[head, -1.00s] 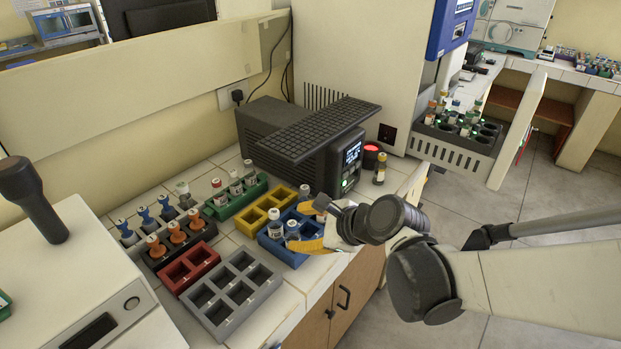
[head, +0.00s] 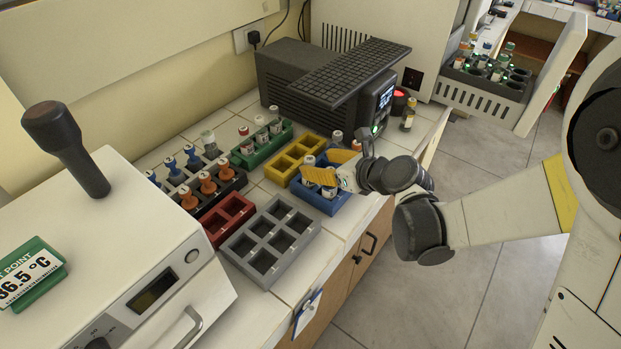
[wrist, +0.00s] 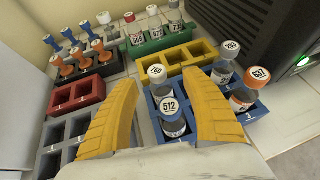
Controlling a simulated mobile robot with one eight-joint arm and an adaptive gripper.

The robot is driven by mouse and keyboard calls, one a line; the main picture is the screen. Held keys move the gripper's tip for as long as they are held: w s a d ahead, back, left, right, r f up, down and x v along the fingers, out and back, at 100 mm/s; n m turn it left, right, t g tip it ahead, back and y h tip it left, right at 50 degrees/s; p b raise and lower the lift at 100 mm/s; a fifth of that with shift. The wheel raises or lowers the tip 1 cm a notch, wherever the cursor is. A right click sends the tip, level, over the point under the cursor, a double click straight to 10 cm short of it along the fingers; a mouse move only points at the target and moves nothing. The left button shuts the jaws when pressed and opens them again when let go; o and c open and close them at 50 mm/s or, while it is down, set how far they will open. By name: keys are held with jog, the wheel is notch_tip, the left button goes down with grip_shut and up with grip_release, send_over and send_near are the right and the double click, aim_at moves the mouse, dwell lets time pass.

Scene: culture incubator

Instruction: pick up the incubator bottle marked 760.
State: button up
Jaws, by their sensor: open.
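The bottle that appears to be marked 760 (wrist: 156,73) has a white cap and stands in the blue rack (wrist: 188,139), seen between my fingertips in the wrist view. A white-capped bottle marked 512 (wrist: 170,108) stands just nearer, also between the fingers. My gripper (wrist: 158,82) is open with its yellow fingers spread either side of these two, holding nothing. In the head view my gripper (head: 332,168) is over the blue rack (head: 322,204) and hides part of its bottles.
Another white-capped bottle (wrist: 230,48) and an orange-capped bottle marked 637 (wrist: 257,74) stand at the blue rack's right. Yellow (head: 283,174), green (head: 243,160), red (head: 219,238) and grey (head: 285,257) racks lie close by. A dark machine (head: 290,82) stands behind.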

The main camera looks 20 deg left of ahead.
aim_at(314, 163)
jog(key=b+x, duration=0.1)
jog(key=x, duration=0.3)
jog(key=shift+s+a+f, duration=0.1)
jog(key=shift+a+f, duration=0.05)
grip_shut()
